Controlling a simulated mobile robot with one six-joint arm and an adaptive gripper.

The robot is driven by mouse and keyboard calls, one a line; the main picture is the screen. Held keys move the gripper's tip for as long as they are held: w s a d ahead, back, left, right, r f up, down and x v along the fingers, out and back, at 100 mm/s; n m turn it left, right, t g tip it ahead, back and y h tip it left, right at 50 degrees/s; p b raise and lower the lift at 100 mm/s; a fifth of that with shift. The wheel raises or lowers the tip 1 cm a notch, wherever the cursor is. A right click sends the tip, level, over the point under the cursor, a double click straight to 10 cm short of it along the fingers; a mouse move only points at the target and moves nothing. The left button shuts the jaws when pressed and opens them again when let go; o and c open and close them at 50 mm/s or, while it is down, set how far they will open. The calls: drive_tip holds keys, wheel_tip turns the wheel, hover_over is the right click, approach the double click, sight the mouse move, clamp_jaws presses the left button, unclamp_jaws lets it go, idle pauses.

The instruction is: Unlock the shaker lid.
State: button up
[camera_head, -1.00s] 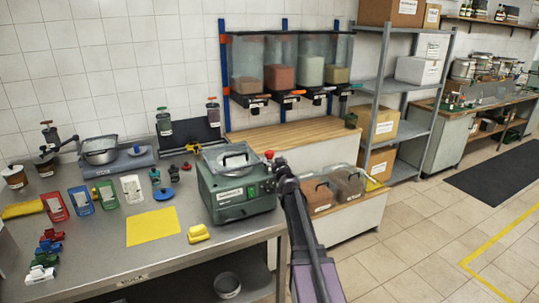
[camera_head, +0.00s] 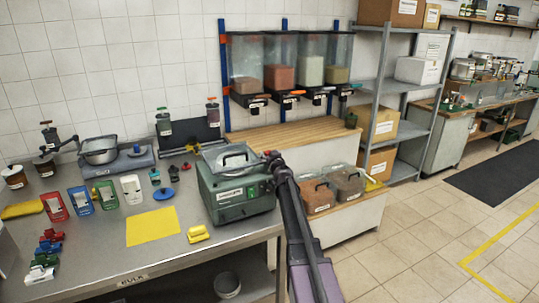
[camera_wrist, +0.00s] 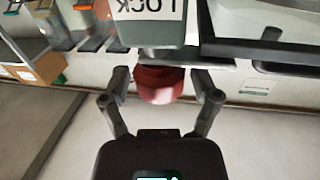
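The shaker (camera_head: 236,197) is a green box machine with a label and small buttons on its front, standing at the right end of the steel bench. Its clear lid (camera_head: 212,154) with a dark handle lies down on top. A red knob (camera_wrist: 160,84) shows in the wrist view, below a grey-green plate (camera_wrist: 148,24) with upside-down lettering that reads LOCK. My gripper (camera_head: 270,157) is at the shaker's upper right corner and hides the knob in the head view. In the wrist view my gripper (camera_wrist: 160,88) has its fingers apart on either side of the knob, with small gaps visible.
A yellow mat (camera_head: 152,227) and a yellow block (camera_head: 198,234) lie left of the shaker. Coloured scoops, jars and a scale with a bowl (camera_head: 100,150) stand farther left. Two bins (camera_head: 318,196) stand to the right.

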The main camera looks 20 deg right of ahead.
drive_tip(key=c, duration=0.7)
drive_tip(key=shift+n+y, duration=0.4)
drive_tip(key=shift+y, duration=0.3)
drive_tip(key=n+y, duration=0.2)
drive_tip(key=y, duration=0.1)
drive_tip(key=n+y, duration=0.1)
drive_tip(key=y, duration=0.1)
drive_tip(key=shift+w+d+n+y, duration=0.15)
drive_tip(key=shift+n+y, duration=0.25)
drive_tip(key=n+g+y, duration=0.1)
drive_tip(key=n+y, duration=0.1)
drive_tip(key=y, duration=0.1)
drive_tip(key=n+g+y, duration=0.2)
drive_tip(key=y, duration=0.1)
drive_tip(key=shift+w, duration=0.1)
drive_tip(key=n+g+y, duration=0.5)
drive_tip(key=n+g, duration=0.1)
drive_tip(key=g, duration=0.1)
drive_tip(key=shift+y, duration=0.4)
drive_tip(key=shift+n+g+y, duration=0.7)
drive_tip(key=shift+n+g, duration=1)
drive_tip(key=shift+g, duration=0.9)
drive_tip(key=shift+s+a, duration=0.2)
